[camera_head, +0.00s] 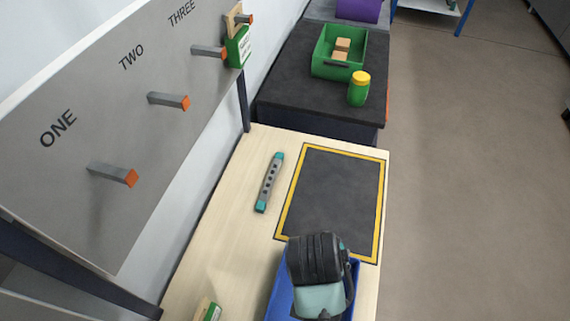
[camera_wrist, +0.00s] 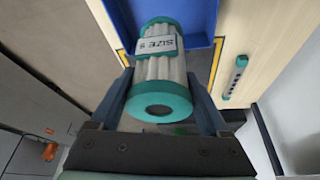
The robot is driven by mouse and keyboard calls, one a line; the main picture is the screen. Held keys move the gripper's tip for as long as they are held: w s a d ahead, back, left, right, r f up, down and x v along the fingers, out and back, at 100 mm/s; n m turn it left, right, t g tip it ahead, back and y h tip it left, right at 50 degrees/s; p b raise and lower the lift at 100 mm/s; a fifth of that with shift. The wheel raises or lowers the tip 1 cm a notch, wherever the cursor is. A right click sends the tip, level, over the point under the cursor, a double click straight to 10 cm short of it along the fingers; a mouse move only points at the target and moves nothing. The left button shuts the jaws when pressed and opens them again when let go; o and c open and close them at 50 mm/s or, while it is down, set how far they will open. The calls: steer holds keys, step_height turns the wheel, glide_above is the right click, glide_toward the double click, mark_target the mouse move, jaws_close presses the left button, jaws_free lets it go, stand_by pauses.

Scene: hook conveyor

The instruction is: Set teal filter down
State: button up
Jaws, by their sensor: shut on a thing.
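The teal filter (camera_wrist: 159,68) is a white pleated cylinder with teal end caps and a label reading "SIZE". It fills the middle of the wrist view. My gripper (camera_wrist: 160,82) has a finger on each side of it and is shut on it. In the head view, my gripper (camera_head: 318,260) is over the blue bin (camera_head: 275,300) at the front of the wooden table, and it hides most of the filter. The blue bin also shows behind the filter in the wrist view (camera_wrist: 200,47). I cannot tell the height of the filter above the bin.
A dark mat with a yellow border (camera_head: 330,200) lies clear beyond the bin. A grey bar with teal ends (camera_head: 269,183) lies left of it. Pegs stick out from the board (camera_head: 90,130) at left. A green crate (camera_head: 340,55) and green jar (camera_head: 359,90) stand behind.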

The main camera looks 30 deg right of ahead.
steer(key=shift+w+f, duration=0.1)
steer(key=shift+f, duration=0.15)
steer(key=f, duration=0.4)
steer(key=shift+s+f+p, duration=0.1)
steer(key=shift+s+p, duration=0.1)
steer(key=shift+p, duration=0.15)
steer(key=shift+w+f, duration=0.1)
steer(key=shift+f, duration=2.5)
steer(key=shift+f, duration=0.15)
steer(key=o, duration=1.5)
steer(key=shift+c, duration=0.2)
steer(key=v, duration=1.2)
steer(key=shift+r, duration=0.25)
steer(key=shift+d, duration=0.1)
